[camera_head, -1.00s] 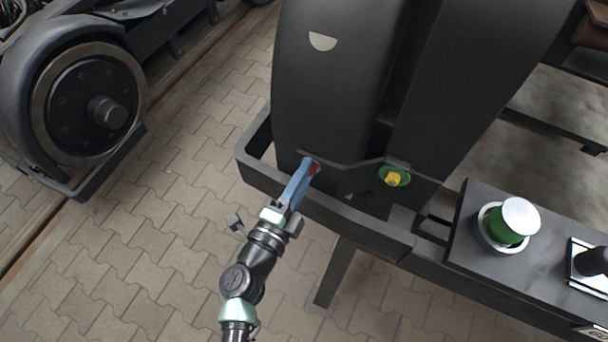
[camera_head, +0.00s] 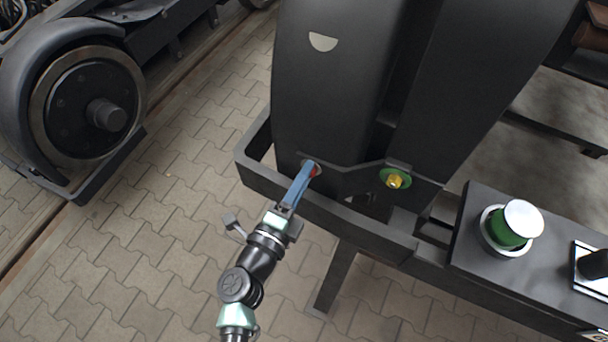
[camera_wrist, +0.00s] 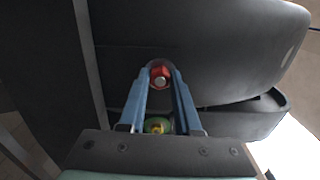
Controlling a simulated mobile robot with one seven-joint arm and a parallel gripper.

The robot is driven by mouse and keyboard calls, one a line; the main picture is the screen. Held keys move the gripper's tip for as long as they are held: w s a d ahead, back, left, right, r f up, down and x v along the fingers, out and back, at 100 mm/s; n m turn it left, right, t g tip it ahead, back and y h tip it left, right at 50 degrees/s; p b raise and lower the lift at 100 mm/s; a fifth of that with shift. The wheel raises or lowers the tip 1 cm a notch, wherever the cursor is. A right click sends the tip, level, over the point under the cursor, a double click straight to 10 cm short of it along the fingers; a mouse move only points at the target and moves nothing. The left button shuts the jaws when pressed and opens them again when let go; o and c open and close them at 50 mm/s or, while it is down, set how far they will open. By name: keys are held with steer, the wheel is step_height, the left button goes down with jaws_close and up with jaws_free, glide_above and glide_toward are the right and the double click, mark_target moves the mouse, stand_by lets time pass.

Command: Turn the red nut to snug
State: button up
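The red nut (camera_wrist: 160,77) sits around a pale stud end on the dark bogie housing. In the head view the red nut (camera_head: 315,171) shows only as a small patch at the fingertips. My gripper (camera_wrist: 161,72) has two long blue fingers that flank the nut on its left and right sides in the wrist view, with no clear gap. It appears shut on the nut. In the head view my gripper (camera_head: 311,168) reaches up from below to the housing's lower edge.
A yellow nut on a green disc (camera_head: 395,179) sits to the right of the red nut; the green disc (camera_wrist: 157,125) also shows between my fingers. A dark frame rail (camera_head: 350,220) runs below. A green, white-capped knob (camera_head: 512,226) stands on the right.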

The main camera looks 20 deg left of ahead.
steer(key=o, duration=0.3)
steer(key=shift+o, duration=0.2)
steer(key=s+b, duration=0.2)
steer(key=s, duration=1.1)
steer(key=shift+a, duration=0.2)
